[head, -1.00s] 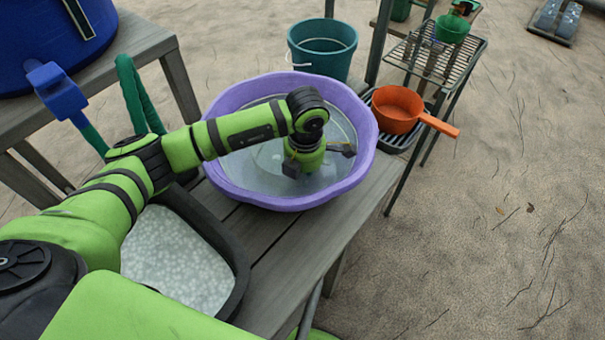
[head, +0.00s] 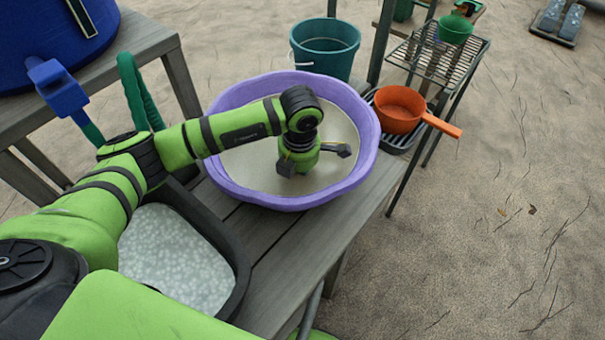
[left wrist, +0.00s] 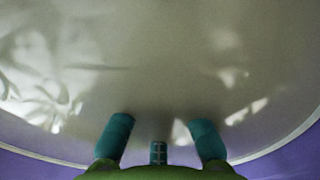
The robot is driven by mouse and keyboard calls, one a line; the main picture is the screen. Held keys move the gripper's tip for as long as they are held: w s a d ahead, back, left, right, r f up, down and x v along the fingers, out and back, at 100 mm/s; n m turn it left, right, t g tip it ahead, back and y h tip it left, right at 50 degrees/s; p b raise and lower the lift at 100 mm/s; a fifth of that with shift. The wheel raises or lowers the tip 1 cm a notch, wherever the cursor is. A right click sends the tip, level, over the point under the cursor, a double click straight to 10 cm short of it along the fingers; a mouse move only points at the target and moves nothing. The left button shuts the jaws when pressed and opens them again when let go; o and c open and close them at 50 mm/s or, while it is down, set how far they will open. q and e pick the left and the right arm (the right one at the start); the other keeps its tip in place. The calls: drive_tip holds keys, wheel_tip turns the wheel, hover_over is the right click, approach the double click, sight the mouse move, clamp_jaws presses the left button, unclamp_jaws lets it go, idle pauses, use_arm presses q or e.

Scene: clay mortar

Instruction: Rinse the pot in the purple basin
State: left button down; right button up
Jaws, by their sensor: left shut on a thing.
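The purple basin (head: 222,182) stands on the grey wooden bench and holds cloudy beige water (head: 262,172). My left gripper (head: 300,166) reaches down into the basin. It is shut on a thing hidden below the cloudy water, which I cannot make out. In the left wrist view, the teal fingertips (left wrist: 160,140) stand apart over the murky water (left wrist: 150,65), with pale reflections on it. The basin's purple wall (left wrist: 285,160) shows at the bottom edge. An orange pot with a long handle (head: 398,118) sits on a dark tray right of the basin. My right gripper is not in view.
A dark tub of pale grey material (head: 240,262) is left of the basin, close under my left arm. A teal bucket (head: 325,62) stands behind it. A wire rack (head: 425,62) with a green pot (head: 455,30) is back right. Open sand lies right.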

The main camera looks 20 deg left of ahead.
use_arm(q)
drive_tip(key=shift+w+d+b, duration=0.25)
drive_tip(key=shift+d, duration=0.35)
drive_tip(key=shift+w+d+b, duration=0.2)
drive_tip(key=shift+d+b, duration=0.05)
drive_tip(key=shift+d, duration=0.35)
drive_tip(key=shift+a, duration=0.2)
drive_tip(key=shift+s+a+r, duration=0.1)
drive_tip(key=shift+s+a, duration=0.4)
drive_tip(key=shift+a, duration=0.4)
drive_tip(key=shift+w+d, duration=0.2)
drive_tip(key=shift+d, duration=0.05)
drive_tip(key=shift+w+d+b, duration=0.3)
drive_tip(key=shift+d, duration=0.55)
drive_tip(key=shift+s+a, duration=0.25)
drive_tip(key=shift+a, duration=0.3)
drive_tip(key=shift+s+a, duration=0.2)
drive_tip(key=shift+a, duration=0.35)
drive_tip(key=shift+w+d, duration=0.3)
drive_tip(key=shift+d, duration=0.3)
